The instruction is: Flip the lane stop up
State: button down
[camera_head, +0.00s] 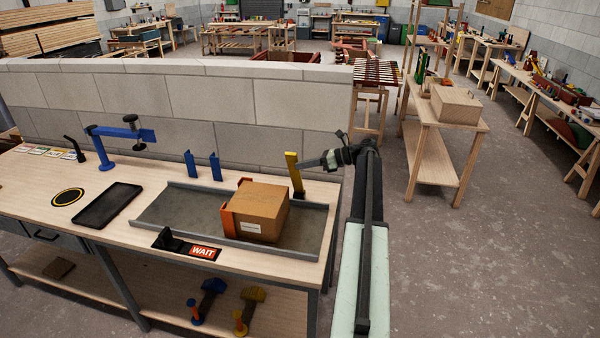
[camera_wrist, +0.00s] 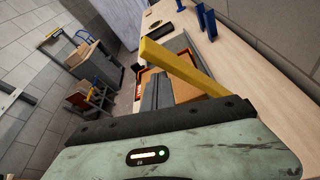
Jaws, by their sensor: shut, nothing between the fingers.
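A yellow bar (camera_head: 295,174), which looks like the lane stop, stands near upright at the back right of the grey lane (camera_head: 165,210), its top leaning slightly left. In the wrist view the yellow bar (camera_wrist: 185,66) runs diagonally just beyond my fingers. My gripper (camera_head: 308,163) is shut and empty, its tips at the bar's right side at mid-height; I cannot tell if they touch. The shut fingers (camera_wrist: 168,84) also show in the wrist view. A cardboard box (camera_head: 261,212) sits in the lane with an orange bracket (camera_head: 228,221) at its left side.
A WAIT sign (camera_head: 203,252) and a black block (camera_head: 168,240) lie before the lane. Two blue posts (camera_head: 202,165) stand behind it. A black tray (camera_head: 107,205) and a blue clamp (camera_head: 122,135) are to the left. A block wall (camera_head: 215,105) runs behind the bench.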

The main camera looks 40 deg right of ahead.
jog(key=shift+w+d+r+p, duration=0.45)
jog(key=shift+w+d+r, duration=0.3)
jog(key=shift+d, duration=0.3)
jog(key=s+d+p, duration=0.1)
jog(key=s+d, duration=0.5)
jog(key=d, duration=0.1)
jog(key=shift+s+r+g, duration=0.3)
